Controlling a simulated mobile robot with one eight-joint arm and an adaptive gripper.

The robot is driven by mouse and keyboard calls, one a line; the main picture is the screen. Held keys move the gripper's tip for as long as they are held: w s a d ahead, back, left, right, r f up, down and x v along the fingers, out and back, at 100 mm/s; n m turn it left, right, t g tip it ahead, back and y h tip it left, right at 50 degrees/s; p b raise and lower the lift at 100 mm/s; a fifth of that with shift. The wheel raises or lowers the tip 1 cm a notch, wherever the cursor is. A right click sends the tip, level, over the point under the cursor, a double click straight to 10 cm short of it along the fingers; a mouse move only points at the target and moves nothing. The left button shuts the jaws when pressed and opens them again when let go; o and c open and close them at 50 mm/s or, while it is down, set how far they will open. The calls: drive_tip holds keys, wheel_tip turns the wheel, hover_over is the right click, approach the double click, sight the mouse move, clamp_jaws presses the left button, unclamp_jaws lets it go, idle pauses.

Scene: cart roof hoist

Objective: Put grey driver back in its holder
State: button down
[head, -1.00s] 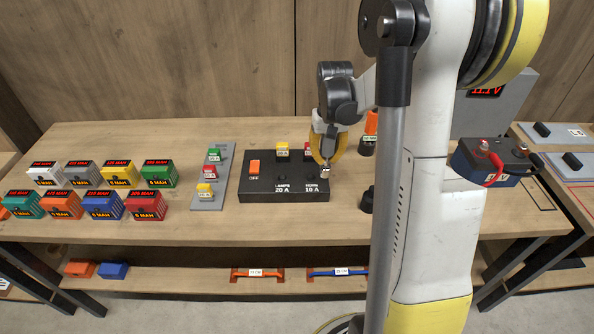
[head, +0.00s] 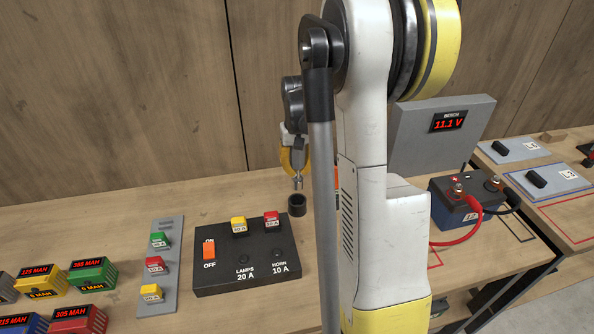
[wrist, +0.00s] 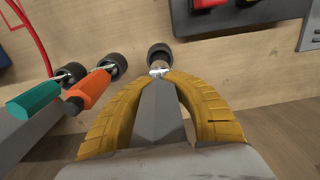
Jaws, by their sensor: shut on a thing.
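My gripper (head: 295,160) has yellow fingers closed around the grey driver; the wrist view shows the fingers (wrist: 160,115) on both sides of its grey handle (wrist: 158,110). The driver's silver shaft (head: 298,183) points down in the head view. Its lower end appears just above a black round holder (head: 297,205). The same holder (wrist: 159,52) shows beyond the shaft in the wrist view; I cannot tell whether the tip is inside its rim. The teal driver (wrist: 32,105) and orange driver (wrist: 92,90) stand in similar black holders beside it.
A black switch box (head: 215,277) with fuses stands left of the holder, close by. A grey fuse strip (head: 165,250) lies farther left. A battery (head: 470,206) with red and black cables stands on the right. A grey bench meter (head: 410,140) reads 11.1 V.

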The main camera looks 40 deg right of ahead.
drive_tip(key=shift+f, duration=0.1)
drive_tip(key=b, duration=0.4)
hover_over(297, 195)
drive_tip(key=s+a, duration=0.2)
drive_tip(key=shift+w+d+f, duration=0.1)
drive_tip(key=shift+d+f, duration=0.05)
drive_tip(key=shift+f, duration=1)
drive_tip(key=shift+w+d+f, duration=0.1)
drive_tip(key=shift+f, duration=1)
drive_tip(key=shift+s+f+b, duration=0.1)
drive_tip(key=shift+f+b, duration=2.05)
drive_tip(key=shift+f, duration=0.7)
drive_tip(key=c, duration=1.3)
unclamp_jaws()
drive_tip(key=shift+r, duration=0.1)
drive_tip(key=shift+c, duration=0.2)
wheel_tip(297, 195, up, 12)
drive_tip(key=shift+s, duration=0.1)
